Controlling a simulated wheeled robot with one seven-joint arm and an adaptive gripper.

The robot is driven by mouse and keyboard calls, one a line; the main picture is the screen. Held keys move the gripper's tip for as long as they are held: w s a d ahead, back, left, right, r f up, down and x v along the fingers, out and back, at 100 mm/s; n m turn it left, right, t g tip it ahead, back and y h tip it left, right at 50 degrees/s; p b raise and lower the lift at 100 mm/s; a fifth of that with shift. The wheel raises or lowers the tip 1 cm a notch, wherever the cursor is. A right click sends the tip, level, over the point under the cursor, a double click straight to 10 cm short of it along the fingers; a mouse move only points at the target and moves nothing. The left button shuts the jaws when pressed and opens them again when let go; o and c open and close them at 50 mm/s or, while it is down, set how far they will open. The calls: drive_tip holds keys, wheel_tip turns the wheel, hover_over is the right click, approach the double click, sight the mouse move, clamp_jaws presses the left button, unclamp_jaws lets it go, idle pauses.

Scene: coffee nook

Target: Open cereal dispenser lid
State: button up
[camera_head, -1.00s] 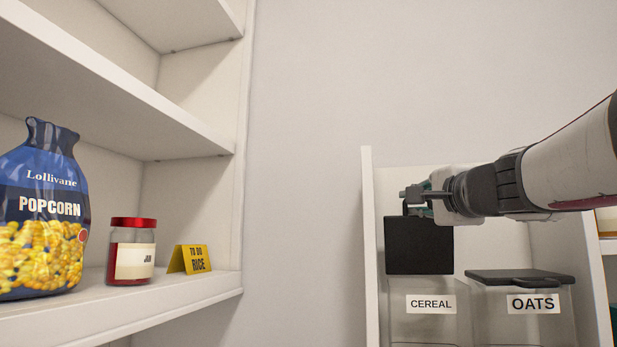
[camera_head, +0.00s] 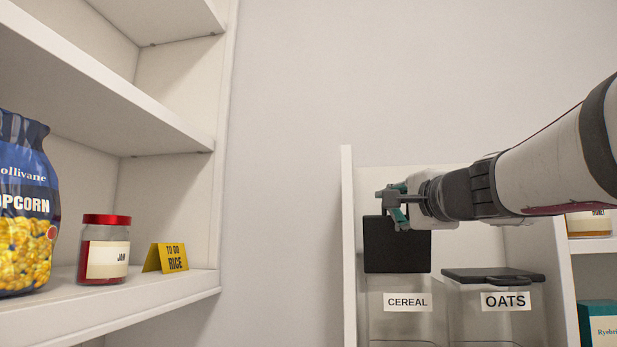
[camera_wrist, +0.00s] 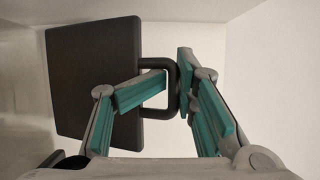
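The cereal dispenser (camera_head: 408,325) stands on the left in the white cubby, with a CEREAL label on its clear front. Its black lid (camera_head: 397,245) is raised, its flat face turned toward the head camera. In the wrist view the lid (camera_wrist: 93,85) fills the left, and its looped handle (camera_wrist: 172,90) sticks out to the right. My gripper (camera_head: 393,205) is at the lid's top edge. In the wrist view its fingertips (camera_wrist: 172,82) bracket the handle bar, the left one inside the loop and the right one outside, and appear closed on it.
The oats dispenser (camera_head: 495,310), lid (camera_head: 492,275) down, stands close on the right. The cubby's left wall (camera_head: 348,240) is near my gripper. Popcorn (camera_head: 24,215), a jam jar (camera_head: 105,250) and a yellow note (camera_head: 166,258) occupy the left shelf. The wall between is clear.

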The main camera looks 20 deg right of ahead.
drive_tip(key=s+a, duration=0.2)
drive_tip(key=s, duration=0.9)
drive_tip(key=shift+s+f, duration=0.15)
drive_tip(key=shift+s, duration=0.15)
drive_tip(key=shift+o, duration=1.5)
drive_tip(key=shift+s+a, duration=0.1)
drive_tip(key=s+a+f+m+g+p, duration=0.1)
drive_tip(key=s+a+f+g+p, duration=0.15)
drive_tip(key=s+a, duration=0.45)
drive_tip(key=d+f+x, duration=0.1)
drive_tip(key=d+x, duration=0.1)
drive_tip(key=x, duration=1)
drive_tip(key=shift+d+g+b, duration=0.15)
drive_tip(key=shift+g+b, duration=0.2)
drive_tip(key=shift+b, duration=0.1)
drive_tip(key=shift+s, duration=0.1)
drive_tip(key=shift+c, duration=0.4)
